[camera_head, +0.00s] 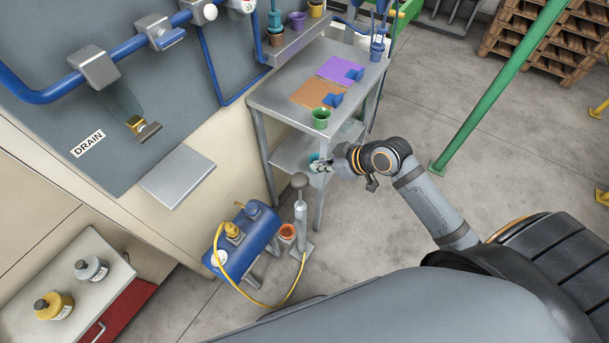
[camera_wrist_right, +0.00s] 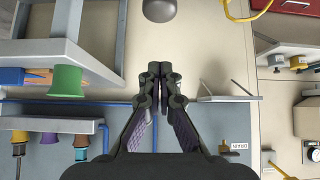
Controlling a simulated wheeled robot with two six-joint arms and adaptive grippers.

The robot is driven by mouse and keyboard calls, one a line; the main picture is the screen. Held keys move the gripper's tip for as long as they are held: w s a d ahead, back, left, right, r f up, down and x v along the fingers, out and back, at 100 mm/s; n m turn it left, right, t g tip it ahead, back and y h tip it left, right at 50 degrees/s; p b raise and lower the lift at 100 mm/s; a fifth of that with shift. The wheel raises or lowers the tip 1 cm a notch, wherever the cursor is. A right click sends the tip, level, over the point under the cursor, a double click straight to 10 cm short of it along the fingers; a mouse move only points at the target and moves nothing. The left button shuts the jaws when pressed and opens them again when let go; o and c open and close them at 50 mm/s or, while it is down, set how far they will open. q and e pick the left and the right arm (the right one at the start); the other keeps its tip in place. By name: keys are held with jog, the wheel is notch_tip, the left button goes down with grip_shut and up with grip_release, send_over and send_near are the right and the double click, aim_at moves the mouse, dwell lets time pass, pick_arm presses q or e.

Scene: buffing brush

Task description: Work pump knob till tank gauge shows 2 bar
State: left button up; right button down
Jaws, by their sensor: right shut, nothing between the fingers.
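The hand pump (camera_head: 301,213) stands upright on the floor beside the blue tank (camera_head: 252,235), its dark round knob (camera_head: 299,180) at the top. The knob also shows at the top edge of the right wrist view (camera_wrist_right: 159,9). A yellow hose (camera_head: 268,301) runs between pump and tank. The tank's pale round gauge (camera_head: 219,258) is at its near left end; its reading is too small to tell. My right gripper (camera_head: 321,165) is shut and empty, right of and a little above the knob in the head view, apart from it. My left gripper is out of view.
A grey two-level table (camera_head: 262,96) stands close to my right gripper, with a green cup (camera_head: 321,118) on top. An orange pot (camera_head: 288,231) is between tank and pump. A cabinet with bottles (camera_head: 92,268) is at lower left. Floor right of the table is mostly clear.

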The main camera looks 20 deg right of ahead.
send_over(296, 176)
jog(key=s+d, duration=0.2)
jog(key=s, duration=0.1)
jog(key=f, duration=0.4)
jog(key=shift+w+f, duration=0.2)
jog(key=shift+f, duration=0.15)
notch_tip(296, 176, down, 4)
jog(key=shift+w+a+r+p, duration=0.1)
jog(key=shift+w+r+p, duration=0.1)
jog(key=shift+p, duration=0.2)
jog(key=shift+s+f, duration=0.1)
jog(key=shift+f, duration=0.35)
notch_tip(296, 176, down, 10)
jog(key=b, duration=0.6)
jog(key=shift+s+r, duration=0.15)
